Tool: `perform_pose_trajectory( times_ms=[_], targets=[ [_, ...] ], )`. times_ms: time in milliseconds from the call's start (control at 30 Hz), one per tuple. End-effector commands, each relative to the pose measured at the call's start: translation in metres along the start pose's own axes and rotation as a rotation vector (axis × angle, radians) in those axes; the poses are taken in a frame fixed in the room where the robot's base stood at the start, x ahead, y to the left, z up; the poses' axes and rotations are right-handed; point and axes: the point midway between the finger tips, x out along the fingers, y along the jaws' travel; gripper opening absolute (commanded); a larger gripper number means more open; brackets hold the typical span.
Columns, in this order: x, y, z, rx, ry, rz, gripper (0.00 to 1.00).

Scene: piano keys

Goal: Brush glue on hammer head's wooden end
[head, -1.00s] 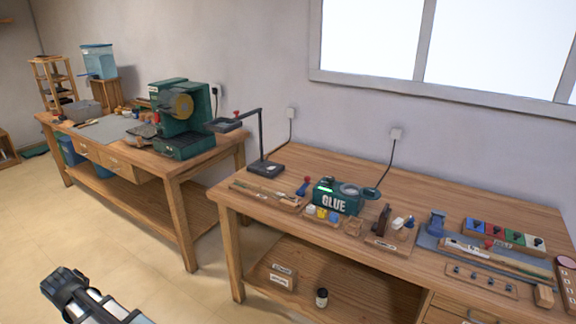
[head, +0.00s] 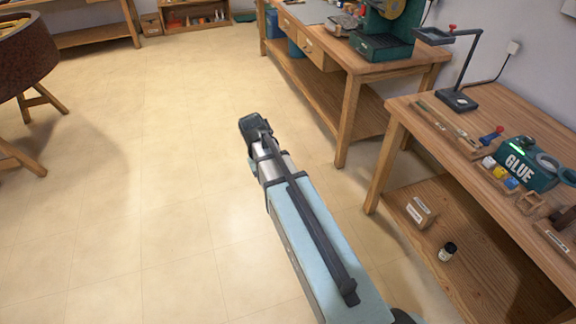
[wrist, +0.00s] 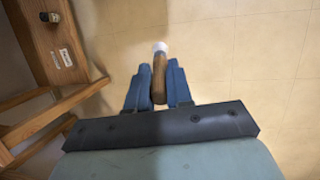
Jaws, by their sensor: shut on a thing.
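In the wrist view my gripper (wrist: 159,88) has its two blue fingers shut on a brown wooden piece with a white end (wrist: 159,70). The piece points away from the wrist, over the floor. I cannot tell whether it is the hammer head or a brush handle. A green glue pot (head: 524,170), marked GLUE, stands on the right workbench (head: 430,100) in the head view. Long thin wooden tools (head: 443,123) lie in a tray left of it. In the head view my arm reaches over the floor, and its fingertips cannot be made out.
A second bench with a green machine (head: 385,38) stands behind. A round brown table (head: 22,62) is at the left. The floor (head: 150,170) between is clear.

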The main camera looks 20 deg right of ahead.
Motion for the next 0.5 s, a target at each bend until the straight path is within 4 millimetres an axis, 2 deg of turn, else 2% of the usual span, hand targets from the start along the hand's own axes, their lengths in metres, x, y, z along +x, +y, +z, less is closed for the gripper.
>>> perform_pose_trajectory(
  times_ms=[167, 500],
  targets=[
    [-0.007, 0.042, -0.009, 0.007, 0.001, 0.000, 0.00],
    [-0.018, 0.150, -0.014, 0.006, 0.000, -0.002, 0.00]
  ],
)
